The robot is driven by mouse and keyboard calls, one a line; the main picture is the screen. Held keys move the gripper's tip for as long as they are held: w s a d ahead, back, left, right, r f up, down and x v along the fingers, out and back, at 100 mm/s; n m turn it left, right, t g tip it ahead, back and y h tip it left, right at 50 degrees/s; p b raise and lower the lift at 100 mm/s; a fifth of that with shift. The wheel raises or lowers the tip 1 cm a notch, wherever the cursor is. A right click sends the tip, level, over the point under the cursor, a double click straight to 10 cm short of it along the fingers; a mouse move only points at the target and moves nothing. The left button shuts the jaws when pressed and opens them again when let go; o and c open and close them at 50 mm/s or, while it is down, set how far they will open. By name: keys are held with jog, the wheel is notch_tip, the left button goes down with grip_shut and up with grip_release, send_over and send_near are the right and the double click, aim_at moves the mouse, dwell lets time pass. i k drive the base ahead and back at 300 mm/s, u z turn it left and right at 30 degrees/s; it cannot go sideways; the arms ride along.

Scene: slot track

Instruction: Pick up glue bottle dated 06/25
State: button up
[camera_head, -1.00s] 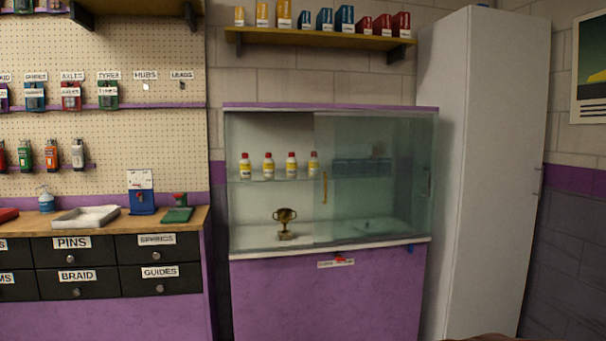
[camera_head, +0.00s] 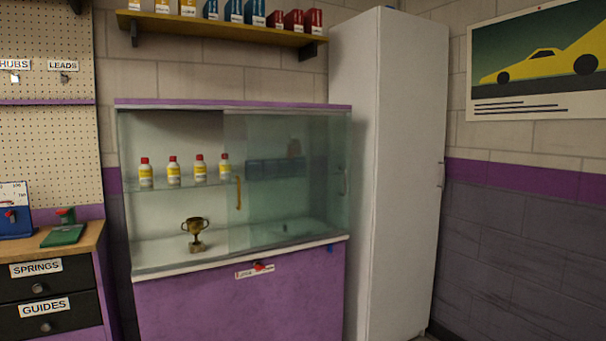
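Several white glue bottles with red caps and yellow labels stand in a row on the glass shelf of a display case (camera_head: 240,292). From left to right they are a first bottle (camera_head: 146,173), a second bottle (camera_head: 173,171), a third bottle (camera_head: 199,168) and a fourth bottle (camera_head: 224,167). Any dates on them are too small to read. A sliding glass door (camera_head: 280,215) with a yellow handle (camera_head: 238,193) covers the right part of the case. The left part, with the bottles, looks uncovered. My gripper is not in view.
A bronze trophy (camera_head: 195,234) stands on the case floor below the bottles. A tall white cabinet (camera_head: 395,170) is to the right. A wooden workbench with drawers (camera_head: 42,285) is at left. A shelf of boxes (camera_head: 222,30) hangs above.

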aim_at(199, 172)
jog(key=z, duration=2.15)
jog(key=i, duration=0.5)
jog(key=u, duration=3.05)
